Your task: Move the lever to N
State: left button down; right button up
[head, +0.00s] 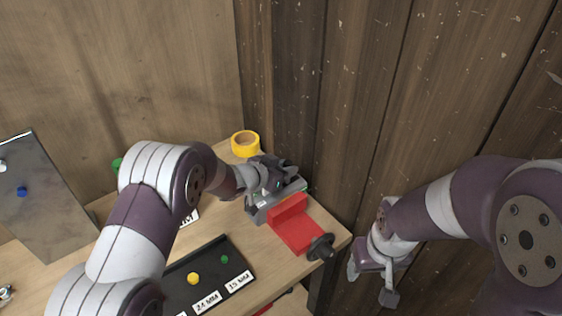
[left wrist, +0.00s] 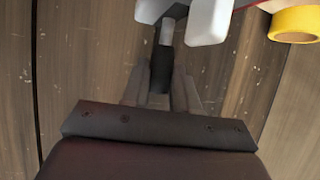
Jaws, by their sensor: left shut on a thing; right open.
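The lever (left wrist: 162,62) shows in the left wrist view as a black grip on a pale metal shaft. My left gripper (left wrist: 160,90) is shut on the black grip, with one finger on each side. In the head view my left gripper (head: 284,176) is over a grey unit (head: 263,211) at the back right of the bench, and it hides the lever there. I cannot read any letter marks by the lever. My right gripper (head: 375,282) is open and empty, right of the bench, apart from everything.
A red vise (head: 290,226) with a black knob (head: 320,247) stands just in front of the grey unit. A yellow tape roll (head: 245,142) is behind. A black labelled tray (head: 236,262) lies in front. A plank wall (head: 345,100) rises close behind the bench.

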pick_arm(q)
jog(key=c, duration=0.8)
grip_release()
jog(key=shift+c, duration=0.2)
jog(key=b+v, duration=0.1)
jog(key=v, duration=1.1)
jog(key=shift+s+a, duration=0.15)
jog(key=shift+s, duration=0.1)
